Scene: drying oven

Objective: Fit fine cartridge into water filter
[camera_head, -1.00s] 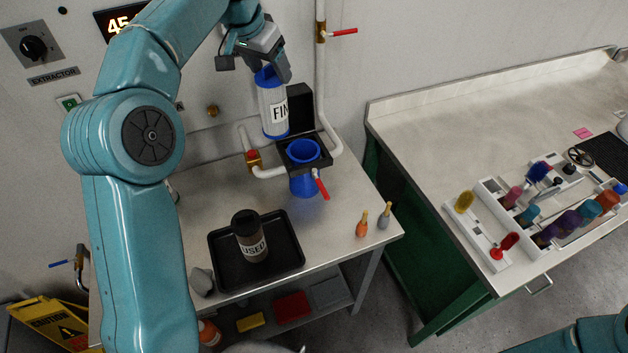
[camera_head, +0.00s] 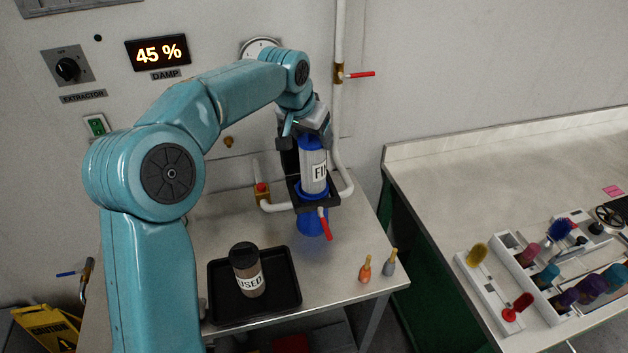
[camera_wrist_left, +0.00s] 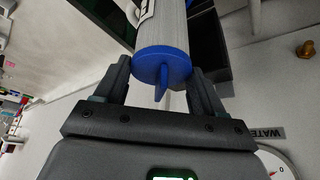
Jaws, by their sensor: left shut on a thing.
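The fine cartridge (camera_head: 312,170), white with blue ends and a "FIN…" label, stands upright at the blue filter housing (camera_head: 312,222). Its lower end is at or inside the housing's open top; how deep it sits cannot be told. My left gripper (camera_head: 309,128) is above it, shut on its blue top end. In the left wrist view the cartridge's blue cap (camera_wrist_left: 162,66) with its fin lies between the two fingers (camera_wrist_left: 160,90). A used brown cartridge (camera_head: 247,270) labelled "USED" stands in the black tray (camera_head: 290,302). My right gripper is not in view.
White pipes (camera_head: 280,206) join the housing's black bracket. A red-handled valve (camera_head: 325,225) is at its front, another (camera_head: 358,74) higher on the wall pipe. Two small bottles (camera_head: 377,266) stand at the table's right. A bench (camera_head: 440,190) with racks stands right.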

